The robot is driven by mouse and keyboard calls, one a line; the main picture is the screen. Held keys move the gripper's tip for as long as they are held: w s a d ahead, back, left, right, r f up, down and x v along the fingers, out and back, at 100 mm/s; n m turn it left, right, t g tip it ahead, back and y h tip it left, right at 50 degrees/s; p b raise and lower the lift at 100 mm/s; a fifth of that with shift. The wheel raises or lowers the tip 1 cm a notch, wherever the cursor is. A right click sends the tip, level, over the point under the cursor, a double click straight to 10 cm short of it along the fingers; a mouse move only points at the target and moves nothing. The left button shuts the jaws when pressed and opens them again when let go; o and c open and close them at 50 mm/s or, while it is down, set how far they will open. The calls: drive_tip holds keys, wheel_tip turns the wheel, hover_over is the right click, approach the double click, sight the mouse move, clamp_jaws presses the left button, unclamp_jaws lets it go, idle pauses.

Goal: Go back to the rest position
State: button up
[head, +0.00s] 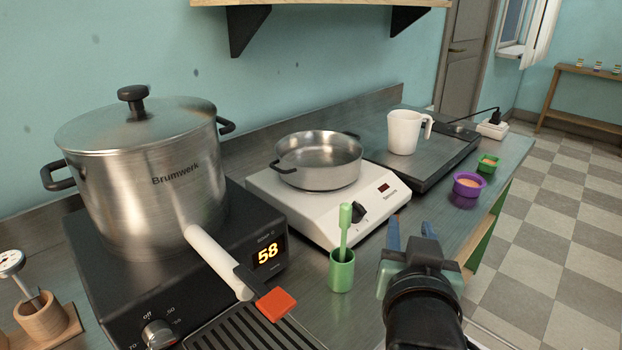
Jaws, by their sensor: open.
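My gripper (411,236) is at the lower right, over the front part of the counter. Its two fingers are apart and nothing shows between them. Part of the fingers is hidden by the gripper body and my arm. The gripper is to the right of a green cup (341,272) that holds a light green tool (344,228), and apart from it.
A large lidded pot (140,200) stands on a black hotplate reading 58. A steel pan (320,162) stands on a white hotplate (378,217). A white mug (405,132) stands behind, on a dark plate. Purple (467,186) and green (487,164) bowls sit near the right edge.

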drive_tip(key=s+a+r+n+t+y+b, duration=0.15)
drive_tip(key=s+a+r+t, duration=0.35)
drive_tip(key=r, duration=0.5)
drive_tip(key=s+a+r+n+t+y+p, duration=0.1)
drive_tip(key=s+a+r+t+y, duration=0.15)
drive_tip(key=a+r, duration=0.55)
drive_tip(key=s+a+r+n+t+y+b, duration=0.15)
drive_tip(key=s+a+r+t, duration=0.3)
drive_tip(key=r, duration=0.65)
wheel_tip(320, 180, up, 23)
drive_tip(key=d+p, duration=0.1)
drive_tip(key=p, duration=2.2)
drive_tip(key=shift+w+p, duration=0.3)
drive_tip(key=shift+f+h, duration=0.1)
drive_tip(key=shift+h, duration=0.15)
